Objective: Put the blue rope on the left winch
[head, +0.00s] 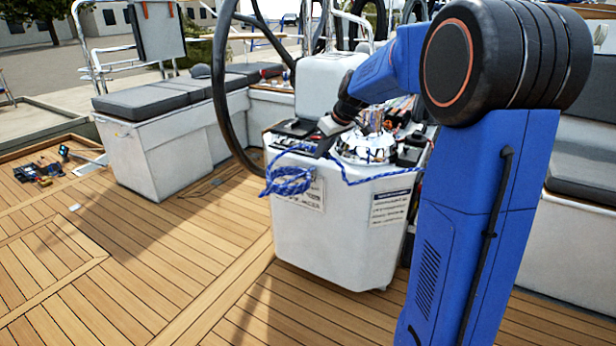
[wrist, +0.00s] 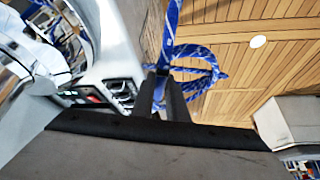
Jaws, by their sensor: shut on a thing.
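The blue rope (head: 288,180), blue flecked with white, hangs in a loose coil over the front left edge of a white console (head: 335,240). A strand runs right across the console front. My gripper (head: 322,149) is above the coil, shut on the rope. In the wrist view the dark fingers (wrist: 165,92) close on the rope (wrist: 205,72), with loops hanging beyond them. A shiny metal winch (head: 368,147) stands on the console top, just right of my gripper. Only this winch shows clearly, and the rope's far end is hidden.
A white bench with grey cushions (head: 150,103) is at the back left. Small tools (head: 38,172) lie on the deck at far left. The teak deck (head: 150,265) in front is clear.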

